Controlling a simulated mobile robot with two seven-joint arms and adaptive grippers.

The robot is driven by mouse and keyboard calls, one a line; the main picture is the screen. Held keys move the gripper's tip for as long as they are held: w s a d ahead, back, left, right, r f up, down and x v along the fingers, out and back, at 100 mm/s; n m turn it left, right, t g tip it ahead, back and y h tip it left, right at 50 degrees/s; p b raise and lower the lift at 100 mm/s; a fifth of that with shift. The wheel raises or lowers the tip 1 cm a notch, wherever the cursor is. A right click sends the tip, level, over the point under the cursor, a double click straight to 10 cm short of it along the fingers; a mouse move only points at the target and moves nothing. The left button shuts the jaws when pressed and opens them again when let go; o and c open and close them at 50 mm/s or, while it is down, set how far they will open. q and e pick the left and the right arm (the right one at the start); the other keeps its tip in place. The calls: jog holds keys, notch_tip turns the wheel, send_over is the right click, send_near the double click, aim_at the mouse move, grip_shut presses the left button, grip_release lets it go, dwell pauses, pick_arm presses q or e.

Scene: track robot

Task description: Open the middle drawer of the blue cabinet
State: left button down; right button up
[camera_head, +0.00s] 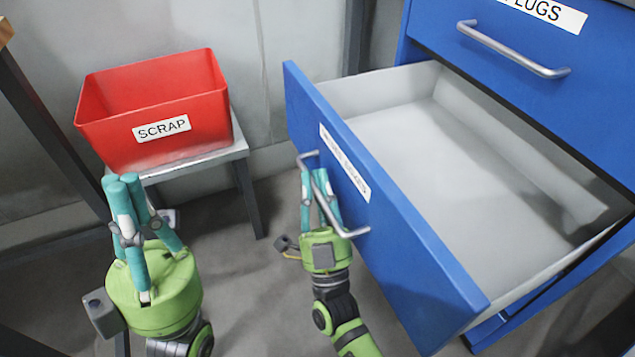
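The blue cabinet (590,95) stands at the right. Its drawer (400,225) below the one labelled PLUGS is pulled well out, and its grey inside (440,150) looks empty. The label on its front is too oblique to read. My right gripper (316,182) is at this drawer's handle (346,232), with its teal fingers on both sides of the bar, closed around it.
A red SCRAP bin (205,110) stands on a small grey table (240,148) at the back left, beyond my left gripper. The PLUGS drawer (480,20) above is shut, with its handle (520,58) sticking out. Bare floor (250,290) shows between my arms.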

jog(key=o, duration=0.3)
jog(key=shift+o, duration=0.2)
jog(key=shift+f, duration=0.1)
jog(key=v, duration=1.2)
